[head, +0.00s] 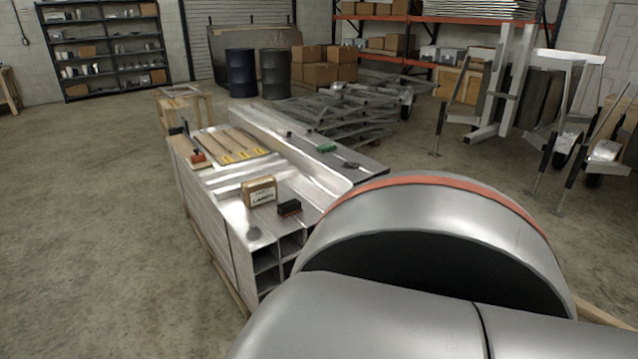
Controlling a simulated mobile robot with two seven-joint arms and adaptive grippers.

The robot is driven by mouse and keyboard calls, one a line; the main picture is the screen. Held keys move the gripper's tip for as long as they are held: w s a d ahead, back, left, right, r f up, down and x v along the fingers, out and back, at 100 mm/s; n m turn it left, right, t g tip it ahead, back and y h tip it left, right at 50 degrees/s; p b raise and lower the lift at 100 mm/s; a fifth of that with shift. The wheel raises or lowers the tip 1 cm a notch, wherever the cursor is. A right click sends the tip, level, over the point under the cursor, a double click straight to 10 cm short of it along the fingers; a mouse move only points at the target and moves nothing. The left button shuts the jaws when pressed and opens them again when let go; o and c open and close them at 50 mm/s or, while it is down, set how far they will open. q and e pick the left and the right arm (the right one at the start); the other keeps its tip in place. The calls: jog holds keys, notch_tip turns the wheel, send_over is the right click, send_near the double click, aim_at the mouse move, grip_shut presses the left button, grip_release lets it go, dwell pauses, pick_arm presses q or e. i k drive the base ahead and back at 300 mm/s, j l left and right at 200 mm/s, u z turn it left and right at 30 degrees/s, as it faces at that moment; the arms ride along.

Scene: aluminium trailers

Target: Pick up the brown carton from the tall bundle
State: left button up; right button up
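The brown carton (259,191), a small box with a printed label, stands upright on top of a wrapped bundle of aluminium tubes (215,220) near the middle of the head view. The bundle's open square tube ends face toward me. Nothing touches the carton from above. Neither gripper shows. A large silver arm link of mine with an orange band fills the lower right and hides the floor there and part of the bundle's right side.
A lower surface to the right holds a green item (327,147). Floor at left is clear.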

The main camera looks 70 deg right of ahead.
aim_at(262, 190)
jog(key=z, duration=1.9)
jog(key=i+j+z, duration=0.15)
jog(key=z, duration=0.8)
jog(key=i+j+z, duration=0.1)
jog(key=j+z, duration=0.25)
jog(key=i+j+z, duration=0.1)
jog(key=j+z, duration=0.2)
jog(key=j, duration=0.25)
jog(key=j+z, duration=0.4)
jog(key=j, duration=1.55)
jog(key=k, duration=0.05)
